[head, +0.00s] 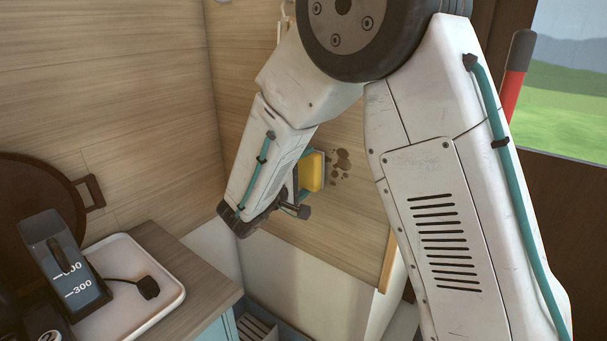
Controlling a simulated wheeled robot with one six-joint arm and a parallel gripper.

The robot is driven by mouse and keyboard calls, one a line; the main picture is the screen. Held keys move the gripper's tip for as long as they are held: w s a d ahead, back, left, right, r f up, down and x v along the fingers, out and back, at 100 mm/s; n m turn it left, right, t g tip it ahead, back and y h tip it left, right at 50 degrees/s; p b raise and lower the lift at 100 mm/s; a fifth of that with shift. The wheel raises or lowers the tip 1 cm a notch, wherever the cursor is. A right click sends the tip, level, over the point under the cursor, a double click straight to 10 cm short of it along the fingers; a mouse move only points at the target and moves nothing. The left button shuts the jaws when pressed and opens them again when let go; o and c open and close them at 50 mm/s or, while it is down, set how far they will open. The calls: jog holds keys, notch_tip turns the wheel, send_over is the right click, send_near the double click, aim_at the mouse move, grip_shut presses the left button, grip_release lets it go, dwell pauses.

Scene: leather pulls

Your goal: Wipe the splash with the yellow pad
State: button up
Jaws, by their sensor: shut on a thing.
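The yellow pad (312,171) is pressed against or very near the wooden wall, just left of the splash. The splash (341,166) is a cluster of several dark brown spots on that wall. My gripper (297,185) is shut on the pad; its fingers are largely hidden behind my own wrist and arm. Whether the pad touches the wall is hard to tell. Part of the splash may be hidden behind the pad.
A counter (205,283) at lower left bears a white tray (172,278), a dark measuring container (65,262) and a small black item on a cord (148,288). A round dark pan (40,195) leans behind. A red-handled thing (513,80) and a window (570,90) are at right.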

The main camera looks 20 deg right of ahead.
aim_at(304, 164)
jog(key=shift+x, duration=0.85)
jog(key=shift+s+d, duration=0.55)
jog(key=shift+s, duration=0.4)
jog(key=shift+s+d, duration=0.6)
jog(key=shift+s, duration=0.3)
jog(key=shift+s+d, duration=0.65)
jog(key=shift+s, duration=0.25)
jog(key=shift+s+d, duration=0.65)
jog(key=shift+s, duration=0.2)
jog(key=shift+r, duration=1.35)
jog(key=shift+w+a, duration=0.8)
jog(key=shift+w, duration=0.4)
jog(key=shift+w+a, duration=0.8)
jog(key=shift+w, duration=0.4)
jog(key=shift+w+a, duration=0.8)
jog(key=shift+w, duration=0.4)
jog(key=shift+a+r, duration=0.1)
jog(key=shift+r, duration=1.15)
jog(key=shift+s+d, duration=0.85)
jog(key=shift+s, duration=0.35)
jog(key=shift+s+d, duration=0.8)
jog(key=shift+s, duration=0.4)
jog(key=shift+s+d, duration=0.85)
jog(key=shift+s, duration=0.35)
